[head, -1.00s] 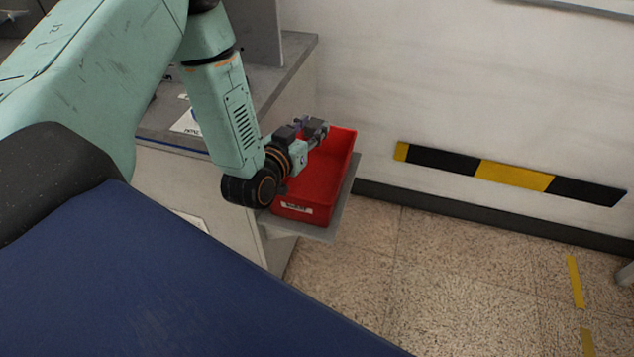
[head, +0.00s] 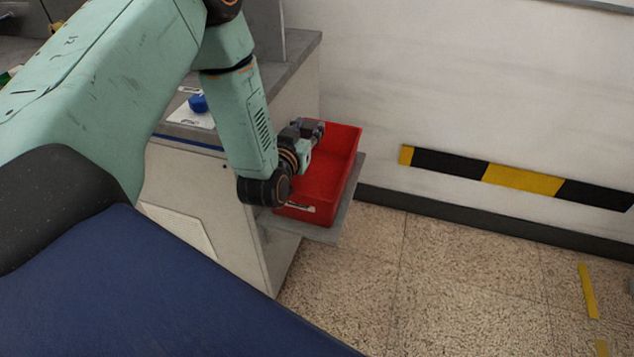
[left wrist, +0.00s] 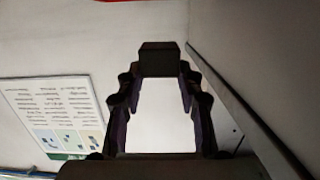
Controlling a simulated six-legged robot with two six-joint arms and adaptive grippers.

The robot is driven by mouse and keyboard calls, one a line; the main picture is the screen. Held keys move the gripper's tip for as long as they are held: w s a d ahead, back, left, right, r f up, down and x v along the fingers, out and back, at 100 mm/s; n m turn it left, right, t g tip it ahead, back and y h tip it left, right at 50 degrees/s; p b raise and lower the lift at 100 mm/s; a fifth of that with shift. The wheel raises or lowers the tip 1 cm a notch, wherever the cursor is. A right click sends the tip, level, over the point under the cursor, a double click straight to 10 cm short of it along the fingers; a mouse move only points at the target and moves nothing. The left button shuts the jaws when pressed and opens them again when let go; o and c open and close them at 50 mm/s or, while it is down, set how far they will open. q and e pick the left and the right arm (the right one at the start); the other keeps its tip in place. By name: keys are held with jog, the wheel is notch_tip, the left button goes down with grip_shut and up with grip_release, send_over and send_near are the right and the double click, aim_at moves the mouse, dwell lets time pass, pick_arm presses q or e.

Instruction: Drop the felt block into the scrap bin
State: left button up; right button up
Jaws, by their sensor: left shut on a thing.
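The scrap bin is an open red box (head: 340,178) with a white label on its front, in the head view. My left gripper (head: 314,130) is at the bin's far left side, over or beside its rim; I cannot tell its height. In the left wrist view my left gripper (left wrist: 160,72) is closed on a small dark block, the felt block (left wrist: 160,58), held between the fingertips. The block is hard to make out in the head view. A red strip of the bin (left wrist: 125,1) shows at the wrist view's top edge. My right gripper is not in view.
The bin stands on a grey shelf (head: 350,205) at the end of a pale cabinet (head: 225,190). A blue object (head: 198,103) and a white sheet lie on the grey counter. A white wall with a black and yellow strip (head: 520,178) is behind.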

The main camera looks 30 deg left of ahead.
pick_arm(q)
jog(key=shift+a+f, duration=0.4)
jog(key=shift+f, duration=0.3)
jog(key=shift+d+r, duration=0.2)
jog(key=o, duration=0.3)
jog(key=shift+d, duration=0.15)
jog(key=o, duration=0.6)
jog(key=shift+a, duration=0.25)
jog(key=shift+d, duration=0.1)
jog(key=shift+d, duration=0.1)
